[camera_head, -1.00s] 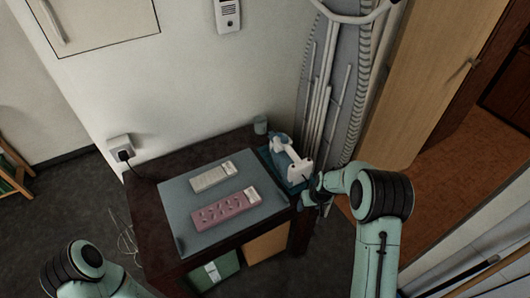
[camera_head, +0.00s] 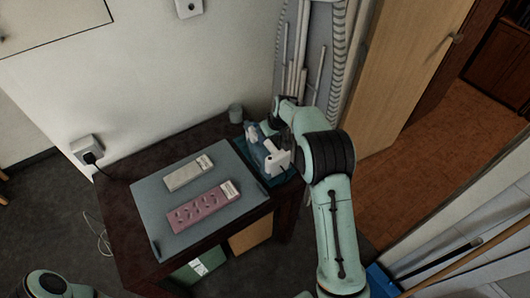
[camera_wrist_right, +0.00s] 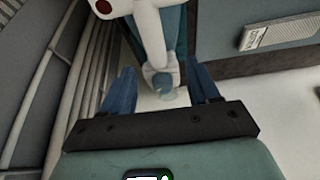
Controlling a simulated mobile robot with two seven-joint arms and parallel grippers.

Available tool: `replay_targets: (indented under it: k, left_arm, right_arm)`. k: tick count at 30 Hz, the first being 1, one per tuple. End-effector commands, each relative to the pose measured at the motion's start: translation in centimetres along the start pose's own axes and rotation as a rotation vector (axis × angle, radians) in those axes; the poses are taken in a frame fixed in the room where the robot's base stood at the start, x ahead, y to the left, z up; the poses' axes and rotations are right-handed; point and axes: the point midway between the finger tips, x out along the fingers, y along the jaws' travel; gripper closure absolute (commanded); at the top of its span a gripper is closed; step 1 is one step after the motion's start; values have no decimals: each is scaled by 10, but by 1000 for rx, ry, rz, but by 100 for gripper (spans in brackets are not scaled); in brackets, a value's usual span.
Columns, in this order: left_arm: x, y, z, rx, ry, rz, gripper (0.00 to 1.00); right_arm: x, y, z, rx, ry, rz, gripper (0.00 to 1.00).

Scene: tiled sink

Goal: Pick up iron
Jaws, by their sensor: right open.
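The white and blue iron (camera_head: 278,162) is at the right end of the dark table, on a teal base. My right arm reaches over from the right, and its wrist is at the far side of the iron. In the right wrist view my right gripper (camera_wrist_right: 163,88) is open, its two blue fingers apart. Part of the iron (camera_wrist_right: 152,38) shows just ahead, its narrow end between the finger lines; contact cannot be told. In the head view the right fingers are mostly hidden. Only a piece of my left arm shows at bottom left; its gripper is out of view.
A grey mat (camera_head: 154,207) on the table (camera_head: 120,232) bears a pink power strip (camera_head: 203,206) and a pale power strip (camera_head: 188,173). Metal poles (camera_head: 300,60) and a wooden door (camera_head: 405,80) are close behind and right.

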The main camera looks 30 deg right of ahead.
Motion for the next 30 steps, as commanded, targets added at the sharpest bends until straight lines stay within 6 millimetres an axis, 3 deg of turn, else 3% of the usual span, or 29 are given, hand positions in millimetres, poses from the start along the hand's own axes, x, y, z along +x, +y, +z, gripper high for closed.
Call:
replay_targets:
  k: [5, 15, 23, 24, 29, 30]
  left_arm:
    - [-3, 2, -2, 1, 3, 1, 100]
    - [-18, 12, -15, 7, 19, 7, 100]
    - [-17, 11, -14, 7, 18, 6, 100]
    - [-17, 11, -14, 7, 18, 6, 100]
    - [-17, 11, -14, 7, 18, 6, 100]
    - [-17, 11, -14, 7, 18, 6, 100]
  right_arm:
    - [12, 0, -1, 1, 0, 0, 40]
    - [55, 6, -6, 2, 3, 0, 40]
    - [61, 5, -4, 1, 1, -1, 40]
    - [61, 5, -4, 1, 1, -1, 43]
    - [60, 5, -4, 1, 1, -1, 95]
    - [60, 5, -4, 1, 1, -1, 100]
